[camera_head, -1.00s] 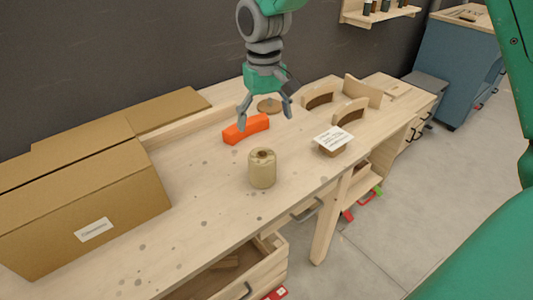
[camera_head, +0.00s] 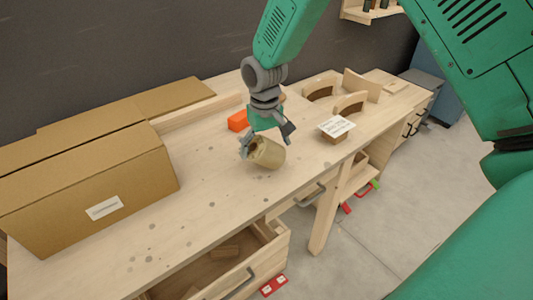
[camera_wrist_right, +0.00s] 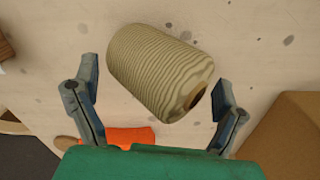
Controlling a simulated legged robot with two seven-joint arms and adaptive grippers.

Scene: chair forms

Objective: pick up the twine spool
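The twine spool (camera_head: 269,153) is a beige wound cylinder on the wooden workbench (camera_head: 195,205), tilted over rather than upright. I cannot tell whether it lies fully on its side. My right gripper (camera_head: 266,143) is at the spool, with one finger at its left and the other above its right side. In the right wrist view, the spool (camera_wrist_right: 160,72) lies between the spread fingers of my right gripper (camera_wrist_right: 155,92), with its hollow end toward the right finger. Narrow gaps show at both sides, so the gripper is open. My left gripper is not in view.
An orange block (camera_head: 238,120) is just behind the gripper. A cardboard box (camera_head: 85,190) stands at the left. A small brown block with a white card (camera_head: 336,128) and curved wooden forms (camera_head: 350,102) are at the right. An open drawer (camera_head: 255,262) juts out below the front edge.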

